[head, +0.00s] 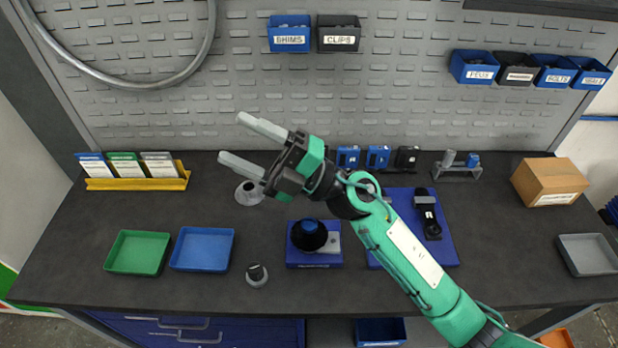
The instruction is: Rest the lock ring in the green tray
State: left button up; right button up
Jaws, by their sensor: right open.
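The green tray (138,252) lies empty on the left part of the dark bench. No part is labelled as the lock ring. A pale grey round part (249,193), ring-like at its base, stands behind the trays and may be it; its detail is too small to be sure. My right gripper (231,137) reaches in from the lower right. Its two pale fingers are spread apart and empty, and in the picture they appear just above the grey round part. My left gripper is not in view.
A blue tray (203,249) lies right of the green one. A dark-topped knob (257,275) stands nearby. A yellow card rack (137,183) stands behind the trays. A cardboard box (549,182) is at right.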

jog(key=s+a+f+n+g+h, duration=0.4)
jog(key=n+g+h, duration=0.1)
jog(key=n+g, duration=0.2)
jog(key=n+t+h, duration=0.2)
jog(key=t+h, duration=0.2)
jog(key=h, duration=1.5)
send_over(309, 223)
notch_tip(309, 223, down, 11)
notch_tip(309, 223, down, 13)
jog(key=p, duration=0.5)
jog(key=shift+r, duration=0.2)
jog(key=shift+f, duration=0.55)
grip_shut()
